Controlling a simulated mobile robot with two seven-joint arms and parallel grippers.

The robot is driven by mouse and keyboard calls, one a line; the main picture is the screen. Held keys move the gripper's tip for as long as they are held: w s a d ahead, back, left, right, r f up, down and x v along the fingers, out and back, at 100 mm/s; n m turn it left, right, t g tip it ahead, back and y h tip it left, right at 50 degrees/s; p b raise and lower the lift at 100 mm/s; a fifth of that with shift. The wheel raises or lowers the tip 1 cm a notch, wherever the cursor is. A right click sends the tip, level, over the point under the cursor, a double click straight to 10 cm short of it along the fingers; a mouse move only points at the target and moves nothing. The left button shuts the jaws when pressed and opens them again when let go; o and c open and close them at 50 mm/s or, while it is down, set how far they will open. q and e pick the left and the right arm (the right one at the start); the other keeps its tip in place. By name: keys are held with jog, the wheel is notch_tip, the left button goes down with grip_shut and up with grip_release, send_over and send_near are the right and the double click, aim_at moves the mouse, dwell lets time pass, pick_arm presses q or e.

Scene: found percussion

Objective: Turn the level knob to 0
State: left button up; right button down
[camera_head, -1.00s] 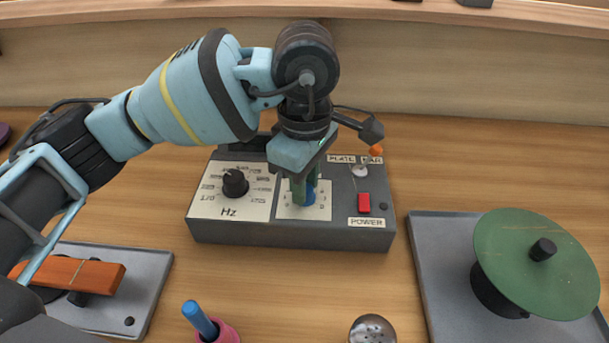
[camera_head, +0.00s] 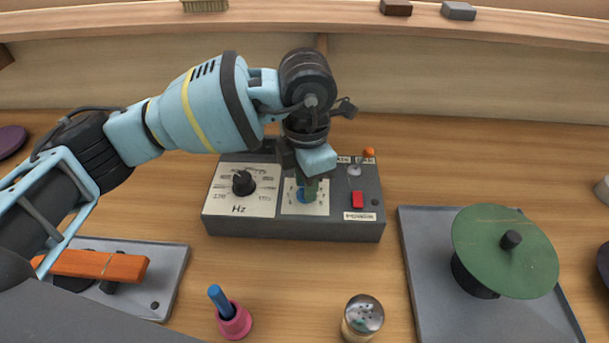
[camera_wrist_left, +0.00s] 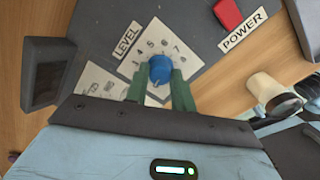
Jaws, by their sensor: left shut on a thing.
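The grey control box (camera_head: 330,230) stands on the table in the middle of the head view. Its blue level knob (camera_head: 304,195) sits on a white numbered dial and is partly hidden by my gripper. In the left wrist view the blue knob (camera_wrist_left: 160,69) lies between the green fingers, with the LEVEL label and several numerals around it. My left gripper (camera_head: 311,188) points down at the dial and is shut on the knob. My right gripper is not in view.
On the box are a black Hz knob (camera_head: 243,183) and a red power switch (camera_head: 357,200). A green disc (camera_head: 490,255) stands on a grey plate at right. A pink holder (camera_head: 234,322) and a shaker (camera_head: 362,318) stand in front. An orange bar (camera_head: 95,266) lies left.

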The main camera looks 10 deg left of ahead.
pick_arm(q)
jog(key=n+p, duration=0.1)
jog(key=n, duration=0.1)
jog(key=shift+r+n, duration=0.15)
jog(key=shift+n, duration=0.15)
jog(key=shift+n+p, duration=0.5)
jog(key=shift+p, duration=0.05)
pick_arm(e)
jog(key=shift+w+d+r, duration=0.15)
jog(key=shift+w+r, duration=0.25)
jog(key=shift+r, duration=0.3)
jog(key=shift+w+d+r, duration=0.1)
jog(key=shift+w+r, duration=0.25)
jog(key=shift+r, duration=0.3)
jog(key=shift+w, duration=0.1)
pick_arm(q)
jog(key=o, duration=1)
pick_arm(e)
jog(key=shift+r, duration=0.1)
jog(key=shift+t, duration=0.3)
pick_arm(q)
notch_tip(320, 180, up, 8)
jog(key=shift+f, duration=0.25)
